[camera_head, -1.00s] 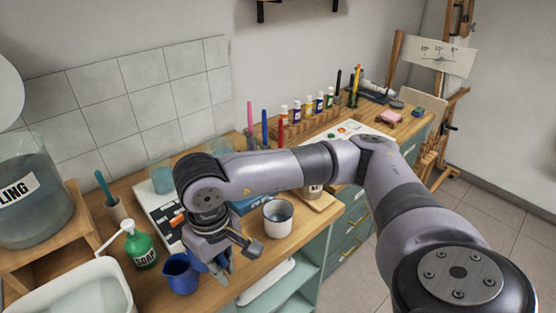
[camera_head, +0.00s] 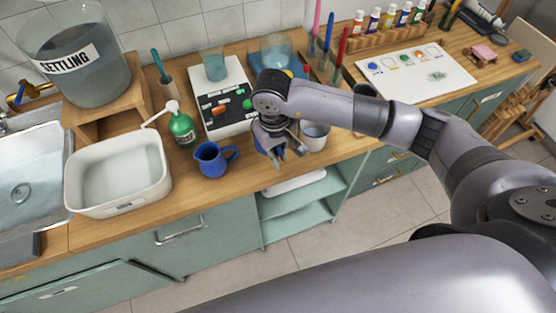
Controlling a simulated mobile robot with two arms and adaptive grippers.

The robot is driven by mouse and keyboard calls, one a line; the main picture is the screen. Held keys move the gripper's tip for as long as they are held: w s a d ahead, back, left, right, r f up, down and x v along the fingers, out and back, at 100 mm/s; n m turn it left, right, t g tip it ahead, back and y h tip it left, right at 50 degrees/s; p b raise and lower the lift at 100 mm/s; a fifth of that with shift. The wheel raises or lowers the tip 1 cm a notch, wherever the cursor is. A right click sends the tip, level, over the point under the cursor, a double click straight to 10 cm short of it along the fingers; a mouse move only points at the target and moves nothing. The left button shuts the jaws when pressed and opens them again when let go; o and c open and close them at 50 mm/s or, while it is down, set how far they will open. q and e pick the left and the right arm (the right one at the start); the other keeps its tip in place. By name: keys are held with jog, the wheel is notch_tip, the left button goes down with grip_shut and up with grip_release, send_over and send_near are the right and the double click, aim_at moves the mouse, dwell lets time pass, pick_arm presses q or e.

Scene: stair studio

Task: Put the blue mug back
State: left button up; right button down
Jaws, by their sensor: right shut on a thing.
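My right gripper (camera_head: 284,153) points down over the front of the wooden counter. A white-grey mug (camera_head: 315,137) stands close on the gripper's right, partly covered by my arm. My left gripper is out of view.
A green soap bottle (camera_head: 182,128), a white basin (camera_head: 117,172) and a sink (camera_head: 25,185) are at left. Glass beakers, brushes and paint bottles stand farther back. An open shelf (camera_head: 300,205) is below the counter edge.

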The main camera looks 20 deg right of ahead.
aim_at(279, 173)
jog(key=shift+a+f, duration=0.1)
jog(key=shift+f, duration=0.55)
notch_tip(279, 173, down, 4)
jog(key=shift+r+p, duration=0.25)
jog(key=shift+p, duration=0.4)
jog(key=shift+f, duration=0.3)
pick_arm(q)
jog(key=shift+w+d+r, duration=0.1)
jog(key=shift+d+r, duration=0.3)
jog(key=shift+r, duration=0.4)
pick_arm(e)
jog(key=shift+f, duration=0.2)
jog(key=c, duration=1.7)
grip_release()
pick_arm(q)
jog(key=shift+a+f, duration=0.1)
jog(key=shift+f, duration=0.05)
